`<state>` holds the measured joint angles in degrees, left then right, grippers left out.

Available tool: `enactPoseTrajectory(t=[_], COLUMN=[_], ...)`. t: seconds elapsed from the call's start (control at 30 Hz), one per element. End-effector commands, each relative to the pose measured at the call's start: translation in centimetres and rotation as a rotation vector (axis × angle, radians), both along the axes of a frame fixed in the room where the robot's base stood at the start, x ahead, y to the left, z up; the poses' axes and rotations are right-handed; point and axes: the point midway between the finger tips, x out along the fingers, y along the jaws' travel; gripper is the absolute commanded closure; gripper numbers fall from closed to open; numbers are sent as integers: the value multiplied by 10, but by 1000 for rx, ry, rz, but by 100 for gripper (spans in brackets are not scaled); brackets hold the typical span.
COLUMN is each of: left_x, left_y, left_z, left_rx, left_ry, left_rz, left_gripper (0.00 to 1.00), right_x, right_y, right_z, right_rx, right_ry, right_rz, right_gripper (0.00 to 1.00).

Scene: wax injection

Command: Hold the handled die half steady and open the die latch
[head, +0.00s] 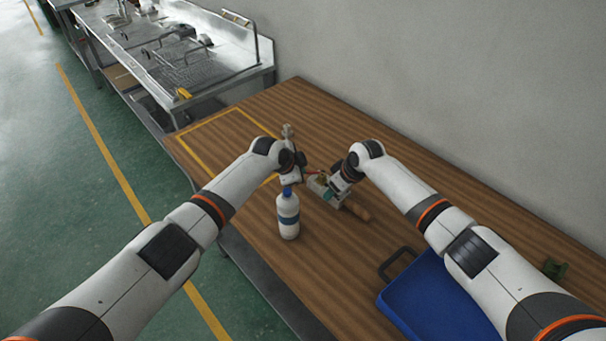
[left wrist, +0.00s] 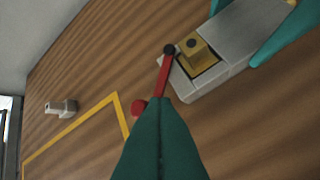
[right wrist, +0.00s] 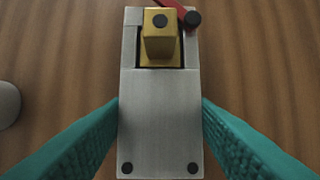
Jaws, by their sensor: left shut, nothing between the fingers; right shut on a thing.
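The die is a silver metal block (right wrist: 160,115) with a gold insert (right wrist: 158,45); it also shows in the left wrist view (left wrist: 215,60). Its wooden handle (head: 356,210) points toward the lower right in the head view. My right gripper (head: 330,194) is shut on the die block, with a teal finger along each side. The red latch lever (left wrist: 165,72) runs from a black pivot at the block's corner. My left gripper (left wrist: 160,103) is shut and empty, its tips at the lever. A red knob (left wrist: 138,107) shows beside the tips; whether they touch the lever is unclear.
A white and blue bottle (head: 288,215) stands close below my left gripper. A blue tray (head: 440,300) lies at the front right. A small grey object (left wrist: 62,107) lies near the yellow outline (left wrist: 72,130). The table between the die and the wall is clear.

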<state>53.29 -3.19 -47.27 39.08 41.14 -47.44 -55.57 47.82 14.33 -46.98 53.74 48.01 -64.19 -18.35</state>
Motion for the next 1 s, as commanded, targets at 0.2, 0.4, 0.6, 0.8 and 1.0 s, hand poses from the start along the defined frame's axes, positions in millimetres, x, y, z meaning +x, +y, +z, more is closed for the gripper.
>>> enactPoseTrajectory(t=[0.2,0.4,0.6,0.8,1.0], left_x=[12,20,23,24,24], left_y=[3,4,4,4,4], left_z=[1,1,0,0,0], left_rx=[0,-1,0,1,1], left_ry=[-1,0,0,0,0], left_rz=[-1,0,-2,-3,-3], left_gripper=[100,100,100,100,100], right_x=[0,0,0,0,0], right_y=[0,0,0,0,0], right_z=[0,0,0,0,0], right_rx=[0,0,0,0,0], right_ry=[0,0,0,0,0], right_rz=[0,0,0,0,0], right_gripper=[91,91,91,91,91])
